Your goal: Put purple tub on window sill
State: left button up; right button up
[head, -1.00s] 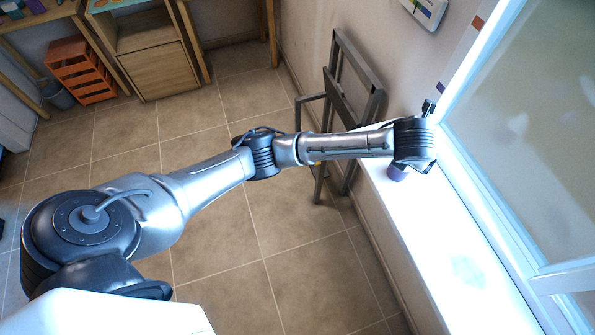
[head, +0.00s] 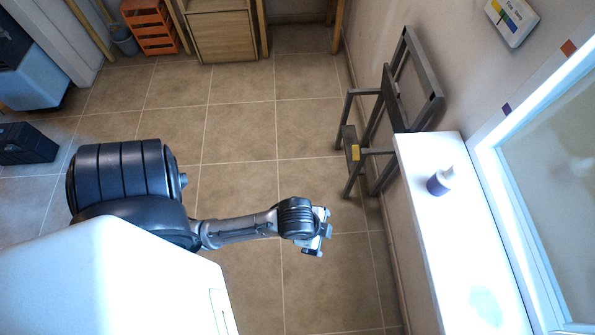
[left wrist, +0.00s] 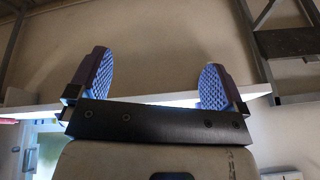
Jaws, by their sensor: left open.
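The purple tub (head: 438,184), with a white top, stands on the white window sill (head: 452,240), near the sill's far end in the head view. My left gripper (head: 325,230) is open and empty, out over the tiled floor to the left of the sill and apart from the tub. In the left wrist view the two blue textured finger pads of my left gripper (left wrist: 160,85) stand wide apart with nothing between them. The sill's edge (left wrist: 150,99) shows behind them. The tub cannot be made out there. My right gripper is not in view.
A dark metal folding step frame (head: 390,110) leans by the wall at the far end of the sill. The window frame (head: 515,200) borders the sill on the right. Orange crates (head: 150,25) and a wooden cabinet (head: 222,32) stand at the back. The floor between is clear.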

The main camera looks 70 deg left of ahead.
pick_arm(q)
jog(key=s+a+n, duration=0.3)
jog(key=s+n, duration=0.2)
jog(key=s, duration=0.1)
jog(key=shift+s+y, duration=0.15)
jog(key=shift+y, duration=0.25)
